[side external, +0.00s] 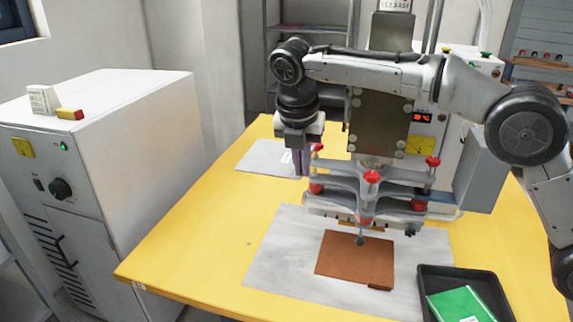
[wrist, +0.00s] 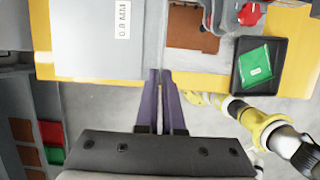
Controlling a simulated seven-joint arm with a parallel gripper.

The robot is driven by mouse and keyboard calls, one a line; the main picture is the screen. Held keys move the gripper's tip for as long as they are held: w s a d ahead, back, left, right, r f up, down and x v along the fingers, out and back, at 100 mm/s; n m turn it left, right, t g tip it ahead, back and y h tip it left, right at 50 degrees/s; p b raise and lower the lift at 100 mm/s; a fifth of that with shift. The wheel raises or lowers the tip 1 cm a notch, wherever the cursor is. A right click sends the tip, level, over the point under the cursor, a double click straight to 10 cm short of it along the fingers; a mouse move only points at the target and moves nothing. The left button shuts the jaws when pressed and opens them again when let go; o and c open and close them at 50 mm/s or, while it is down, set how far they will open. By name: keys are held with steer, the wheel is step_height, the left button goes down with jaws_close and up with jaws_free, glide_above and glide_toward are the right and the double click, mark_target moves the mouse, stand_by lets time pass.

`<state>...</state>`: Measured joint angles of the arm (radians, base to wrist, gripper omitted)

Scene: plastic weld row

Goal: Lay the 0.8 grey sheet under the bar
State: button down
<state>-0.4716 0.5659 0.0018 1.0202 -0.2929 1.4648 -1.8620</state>
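A flat grey sheet (side external: 258,160) lies at the back left of the yellow table. The wrist view shows it large at upper left, with a "0.8 MM" label on the sheet (wrist: 85,45). My gripper (side external: 301,174) points down by the sheet's front edge, left of the press. In the wrist view its two purple fingers (wrist: 161,76) are close together by the sheet's lower right corner. I cannot tell whether they touch the sheet or have anything between them. The press bar (side external: 340,213), with red knobs above it, hangs over a second grey sheet (side external: 275,262).
A brown plate (side external: 352,258) lies on the second sheet, below the bar. A black tray (side external: 428,272) with a green packet (side external: 458,304) stands at the front right. A white cabinet (side external: 130,120) stands left of the table. The table's left front is clear.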

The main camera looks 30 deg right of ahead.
steer(key=s+d+f, duration=0.1)
steer(key=s+d, duration=0.4)
steer(key=s, duration=0.6)
steer(key=s+d+f, duration=0.2)
steer(key=s+d, duration=0.3)
steer(key=s, duration=0.5)
step_height(320, 180, down, 26)
steer(key=shift+s+d+f, duration=0.1)
steer(key=shift+d+f, duration=0.05)
steer(key=shift+w+d+f, duration=0.7)
steer(key=shift+w+d, duration=0.2)
steer(key=shift+w+d+f, duration=0.7)
steer(key=shift+w+d, duration=0.15)
glide_above(385, 278)
steer(key=shift+s+a+f, duration=0.2)
steer(key=shift+s+a, duration=0.1)
steer(key=shift+f, duration=1.05)
steer(key=shift+s+a+f, duration=0.1)
steer(key=shift+f, duration=0.05)
